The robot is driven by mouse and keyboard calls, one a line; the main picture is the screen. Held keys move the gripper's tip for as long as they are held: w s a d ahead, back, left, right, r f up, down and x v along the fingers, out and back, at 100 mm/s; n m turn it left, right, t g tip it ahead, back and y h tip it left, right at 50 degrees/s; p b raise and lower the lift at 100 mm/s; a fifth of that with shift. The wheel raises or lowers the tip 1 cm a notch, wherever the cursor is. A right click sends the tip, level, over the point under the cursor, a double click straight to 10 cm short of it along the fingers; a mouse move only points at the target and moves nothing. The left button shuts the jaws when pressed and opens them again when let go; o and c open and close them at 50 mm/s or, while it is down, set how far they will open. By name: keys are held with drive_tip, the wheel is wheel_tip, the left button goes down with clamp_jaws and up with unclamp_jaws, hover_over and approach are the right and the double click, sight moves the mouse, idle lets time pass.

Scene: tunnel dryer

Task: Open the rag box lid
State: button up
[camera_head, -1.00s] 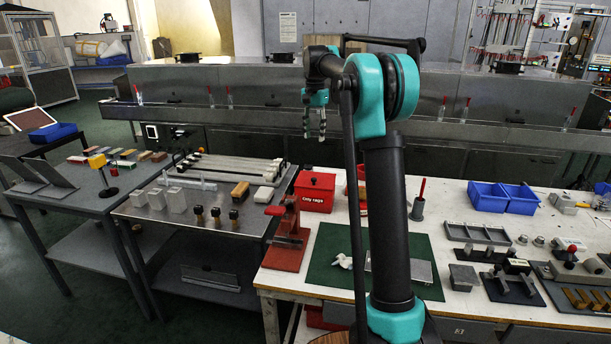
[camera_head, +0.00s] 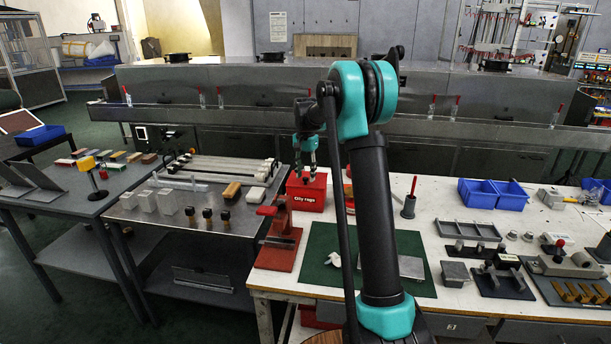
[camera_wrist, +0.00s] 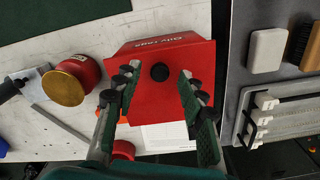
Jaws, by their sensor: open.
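The red rag box (camera_head: 307,195), lettered "Oily rags", stands near the back left of the white workbench. Its lid looks shut. In the wrist view the red lid (camera_wrist: 150,95) lies below my gripper, with a round black knob (camera_wrist: 159,72) on it. My gripper (camera_head: 305,172) is open, with its fingers pointing down just above the box in the head view. In the wrist view the fingers of my gripper (camera_wrist: 158,82) lie on either side of the knob. I cannot tell whether they touch the lid or how high they are above it.
A red can with a brass-coloured face (camera_wrist: 66,87) is beside the box in the wrist view. A red press-like stand (camera_head: 281,235) is in front of the box. A green mat (camera_head: 322,260) lies on the bench. Blue bins (camera_head: 494,194) are farther right.

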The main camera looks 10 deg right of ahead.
drive_tip(key=shift+f, duration=0.4)
drive_tip(key=shift+c, duration=0.4)
clamp_jaws()
